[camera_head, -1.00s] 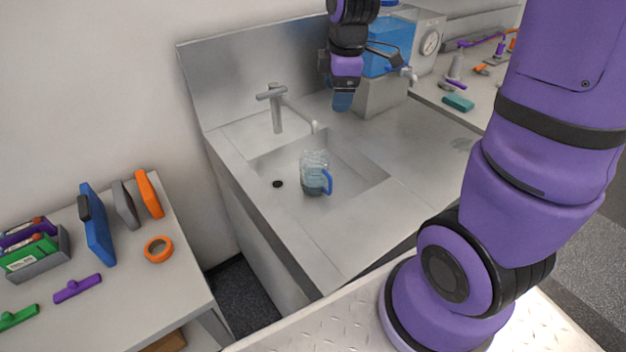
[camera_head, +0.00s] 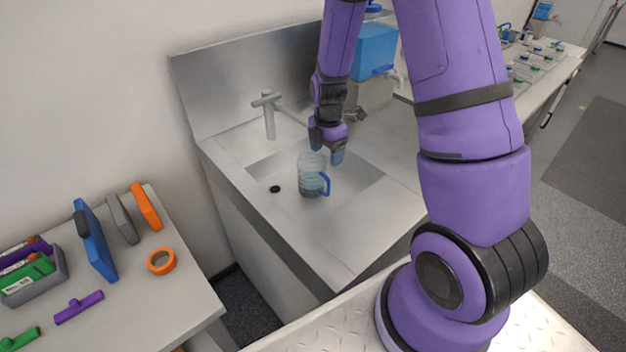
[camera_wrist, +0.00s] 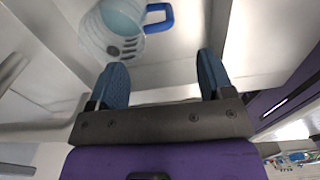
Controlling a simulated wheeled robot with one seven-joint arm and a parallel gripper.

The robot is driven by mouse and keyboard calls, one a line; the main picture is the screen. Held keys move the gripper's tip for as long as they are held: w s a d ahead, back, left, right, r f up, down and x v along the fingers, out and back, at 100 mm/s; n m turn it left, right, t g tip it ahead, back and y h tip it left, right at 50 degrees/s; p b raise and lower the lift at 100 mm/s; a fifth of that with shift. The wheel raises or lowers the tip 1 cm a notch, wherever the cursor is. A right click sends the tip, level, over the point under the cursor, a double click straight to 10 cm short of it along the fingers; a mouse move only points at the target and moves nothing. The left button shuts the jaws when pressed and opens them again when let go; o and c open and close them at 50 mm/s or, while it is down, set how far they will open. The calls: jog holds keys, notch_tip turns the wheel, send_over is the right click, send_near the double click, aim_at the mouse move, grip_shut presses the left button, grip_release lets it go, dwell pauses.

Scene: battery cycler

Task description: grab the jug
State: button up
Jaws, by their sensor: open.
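The jug (camera_head: 311,176) is clear with a blue handle and stands upright in the sink basin. In the wrist view the jug (camera_wrist: 112,30) is at the top left, its blue handle (camera_wrist: 158,18) pointing right. My gripper (camera_head: 326,152) is over the sink, just above and slightly right of the jug in the head view. Its two blue fingers are apart and empty in the wrist view (camera_wrist: 160,75), with bare sink surface between them. The jug lies beyond the fingertips, apart from them.
A faucet (camera_head: 268,116) stands behind the basin at left. A tank with blue contents (camera_head: 374,50) stands behind my arm at right. A side table (camera_head: 135,290) at left holds a blue case, an orange ring and other tools. The counter right of the basin looks clear.

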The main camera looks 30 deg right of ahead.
aim_at(326, 178)
jog(key=shift+f, duration=5.05)
jog(key=c, duration=1.1)
jog(key=shift+r, duration=0.15)
jog(key=shift+c, duration=0.2)
